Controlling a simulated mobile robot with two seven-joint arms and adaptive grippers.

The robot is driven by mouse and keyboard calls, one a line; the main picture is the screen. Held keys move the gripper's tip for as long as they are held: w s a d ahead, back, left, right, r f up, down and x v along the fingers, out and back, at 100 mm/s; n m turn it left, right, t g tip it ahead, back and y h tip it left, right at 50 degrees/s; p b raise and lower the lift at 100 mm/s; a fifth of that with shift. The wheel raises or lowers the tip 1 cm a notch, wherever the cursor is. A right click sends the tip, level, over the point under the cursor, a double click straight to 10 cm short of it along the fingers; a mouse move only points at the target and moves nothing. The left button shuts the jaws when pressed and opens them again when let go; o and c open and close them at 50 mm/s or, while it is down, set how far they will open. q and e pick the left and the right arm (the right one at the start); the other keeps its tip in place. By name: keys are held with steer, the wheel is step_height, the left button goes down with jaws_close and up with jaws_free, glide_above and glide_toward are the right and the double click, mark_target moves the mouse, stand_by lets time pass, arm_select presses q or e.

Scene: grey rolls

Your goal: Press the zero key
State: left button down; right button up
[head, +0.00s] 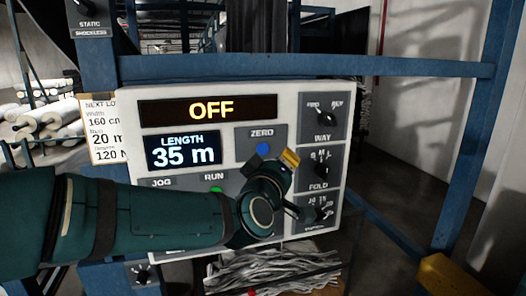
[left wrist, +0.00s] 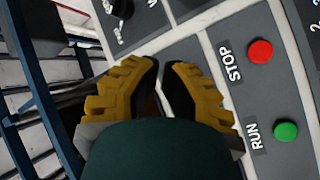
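The zero key is a round blue button (head: 263,149) under the ZERO label on the white control panel (head: 228,94) in the head view. My left gripper (head: 289,158) is in front of the panel, just below and right of the blue button; its wrist covers part of the panel. In the left wrist view the yellow fingers of the left gripper (left wrist: 162,66) have their dark tips together, with nothing seen held. The blue button does not show there. I cannot tell how far the fingertips are from the panel. My right gripper is not in view.
The display (head: 208,110) reads OFF; the length screen (head: 183,151) reads 35 m. The green RUN button (left wrist: 285,130) and red STOP button (left wrist: 260,51) are close by. Dark knobs (head: 325,118) line the panel's right side. Blue frame bars (head: 400,68) surround the panel.

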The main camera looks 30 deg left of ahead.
mark_target(263, 149)
arm_select(q)
steer(key=w+a+b, duration=0.1)
steer(key=w+a, duration=0.1)
steer(key=w+a+b, duration=0.1)
steer(key=w+a, duration=0.1)
steer(key=a, duration=0.1)
steer(key=shift+w+a+f, duration=0.1)
steer(key=shift+w+f, duration=0.05)
steer(key=shift+w, duration=0.05)
steer(key=shift+w+a, duration=0.1)
steer(key=shift+a, duration=0.05)
steer(key=c, duration=1.7)
jaws_free()
jaws_close()
